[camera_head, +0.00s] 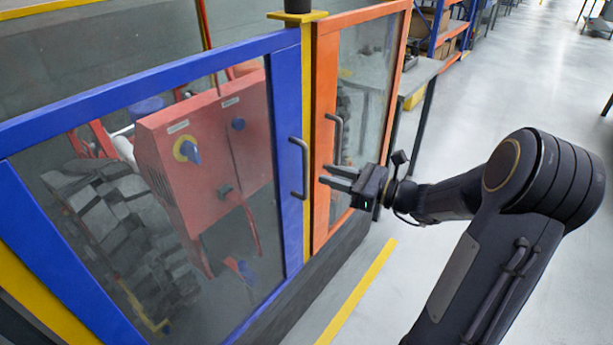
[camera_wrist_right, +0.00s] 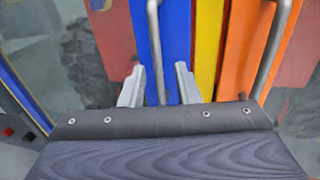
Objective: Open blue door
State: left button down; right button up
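The blue door (camera_head: 286,115) is a blue frame around a clear pane, and it looks shut against a yellow post. Its grey bar handle (camera_head: 305,168) stands upright near the right edge of the door. My right gripper (camera_head: 322,173) is open and empty, just right of the blue door's handle. In the right wrist view the two fingertips (camera_wrist_right: 160,75) point at the door, and the blue door's handle (camera_wrist_right: 155,40) shows between them. I cannot tell whether they touch it. My left gripper is not in view.
An orange door (camera_head: 326,95) with its own grey handle (camera_head: 338,138) stands right of the yellow post (camera_head: 307,100). Behind the blue door's pane is a red machine box (camera_head: 200,150). Open grey floor with a yellow line (camera_head: 355,295) lies to the right.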

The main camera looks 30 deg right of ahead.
jog(key=x, duration=0.7)
jog(key=shift+a+r, duration=0.15)
jog(key=shift+a, duration=0.1)
jog(key=shift+c, duration=0.4)
grip_shut()
